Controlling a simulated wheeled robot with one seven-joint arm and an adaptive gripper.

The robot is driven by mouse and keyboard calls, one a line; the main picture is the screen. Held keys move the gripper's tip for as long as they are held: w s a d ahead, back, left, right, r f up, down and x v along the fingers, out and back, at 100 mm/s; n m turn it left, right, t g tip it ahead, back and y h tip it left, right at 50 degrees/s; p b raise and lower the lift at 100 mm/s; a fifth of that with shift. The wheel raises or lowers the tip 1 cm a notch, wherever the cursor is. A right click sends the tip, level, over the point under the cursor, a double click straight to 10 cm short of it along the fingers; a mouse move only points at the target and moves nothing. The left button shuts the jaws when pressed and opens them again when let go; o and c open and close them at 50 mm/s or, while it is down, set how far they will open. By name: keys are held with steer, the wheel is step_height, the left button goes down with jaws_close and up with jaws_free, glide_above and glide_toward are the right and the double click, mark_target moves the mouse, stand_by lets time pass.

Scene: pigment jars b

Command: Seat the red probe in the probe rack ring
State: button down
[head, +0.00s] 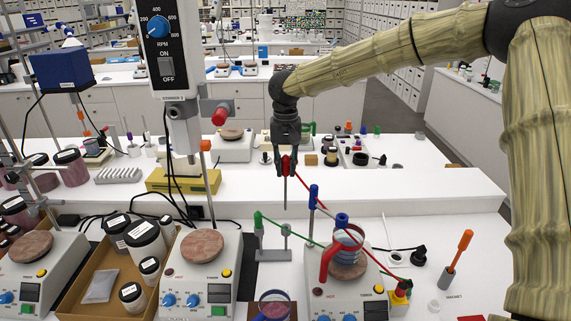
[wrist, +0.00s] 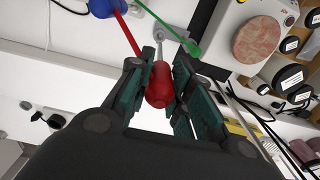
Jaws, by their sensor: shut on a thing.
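My gripper (head: 287,168) is shut on the red probe (head: 286,163), holding it upright above the bench with its thin grey rod pointing down. In the wrist view the probe's red handle (wrist: 160,90) sits between the finger pads, its grey rod running away from the camera. A grey stand with posts (head: 272,251), apparently the probe rack, stands below and slightly left in the head view. In the wrist view a grey piece (wrist: 172,34) shows near the rod's tip; I cannot tell whether they touch. The ring opening is not clear.
A green rod or lead (head: 290,230) crosses beside the stand. A blue-topped post (head: 314,195) stands right of the probe. A hotplate with a red-handled glass vessel (head: 347,250) is at right front, another hotplate (head: 203,246) at left. A stirrer (head: 168,60) hangs left.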

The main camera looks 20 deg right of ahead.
mark_target(286, 176)
steer(key=shift+r, duration=0.1)
steer(key=shift+s+d+f, duration=0.1)
steer(key=shift+s+f, duration=0.05)
steer(key=shift+f, duration=2.85)
